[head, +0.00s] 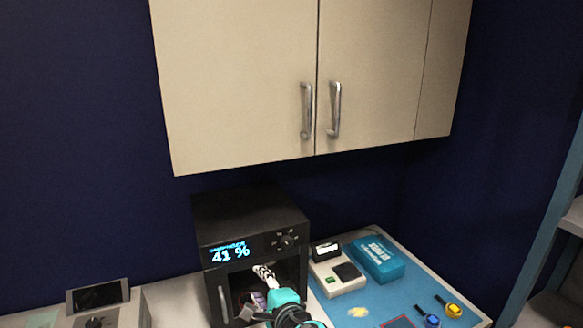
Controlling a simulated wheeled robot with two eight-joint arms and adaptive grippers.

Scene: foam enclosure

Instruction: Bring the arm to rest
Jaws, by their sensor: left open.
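My left gripper (264,272) is in front of the black box-shaped device (247,205) at the lower middle. Its pale fingers point at the device's front opening, and its teal and black wrist is below them. The gripper is open, and I see nothing clearly held in it. The device's screen (230,253) reads 41 %. Small pink and purple items (257,299) show inside the opening, partly hidden by my gripper. My right gripper does not show.
A beige wall cabinet (240,80) with two handles hangs above. Right of the device, a blue mat (395,292) holds a grey instrument (338,279), a blue box (375,259) and small yellow and blue items. A grey unit (98,294) stands left. Shelving (555,225) is far right.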

